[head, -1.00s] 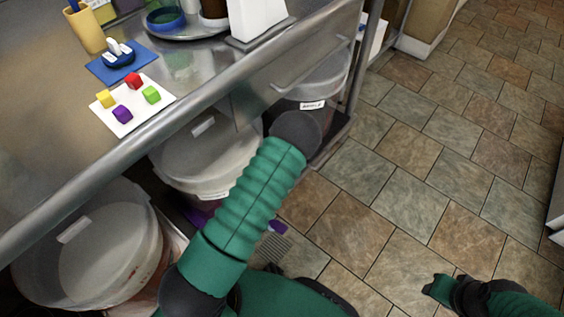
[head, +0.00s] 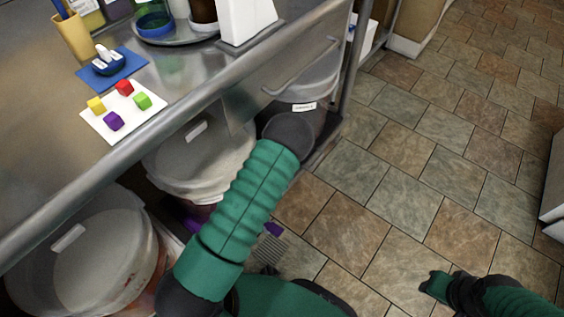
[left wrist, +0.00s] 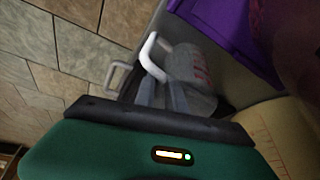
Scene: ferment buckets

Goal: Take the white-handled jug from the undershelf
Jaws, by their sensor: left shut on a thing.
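The jug shows in the left wrist view as a greyish body (left wrist: 190,68) with faint red marks and a white looped handle (left wrist: 149,58). My left gripper (left wrist: 160,88) is right at the handle, its grey fingers shut on it. The jug's lower part is hidden. In the head view my left arm covers this spot, and neither the left gripper nor the jug can be made out. My right gripper (head: 436,286) hangs over the floor at the lower right, far from the jug; its fingers are too small to read.
Lidded buckets (head: 205,160) stand under the steel table (head: 185,85), close to my left arm. Another large bucket (head: 95,260) is at the lower left. A purple thing (left wrist: 235,30) lies close beside the jug. The tiled floor (head: 400,190) to the right is clear.

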